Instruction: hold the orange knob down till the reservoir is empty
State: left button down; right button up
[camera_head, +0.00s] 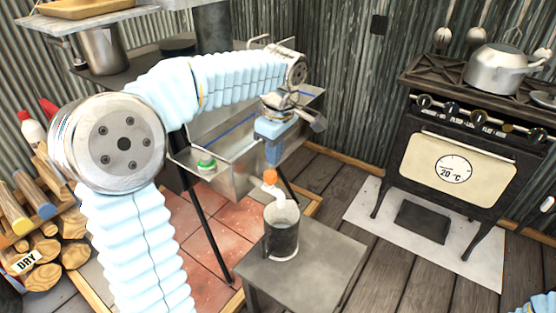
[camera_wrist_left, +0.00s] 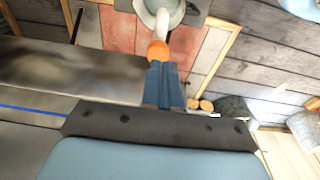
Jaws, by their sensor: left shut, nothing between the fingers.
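The orange knob (camera_head: 270,176) sits on top of a white spout at the front of the grey metal reservoir (camera_head: 226,182). A blue line runs along the reservoir's side; I cannot tell how much is inside. My left gripper (camera_head: 273,157) is shut and empty, pointing down just above the knob. In the left wrist view, its blue fingertips (camera_wrist_left: 163,72) are right beside the orange knob (camera_wrist_left: 157,51); I cannot tell whether they touch. A grey mug (camera_head: 281,238) stands under the spout, and its rim (camera_wrist_left: 146,18) shows in the left wrist view. My right gripper is out of view.
The mug stands on a small grey table (camera_head: 318,262). A stove (camera_head: 455,165) with a kettle (camera_head: 497,70) stands at the right. Firewood (camera_head: 40,250) is stacked at the left. Wooden floor between table and stove is clear.

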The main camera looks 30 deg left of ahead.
pick_arm(q)
notch_tip(320, 180, up, 8)
jog(key=p, duration=0.1)
jog(key=shift+w+d, duration=0.15)
jog(key=shift+d, duration=0.1)
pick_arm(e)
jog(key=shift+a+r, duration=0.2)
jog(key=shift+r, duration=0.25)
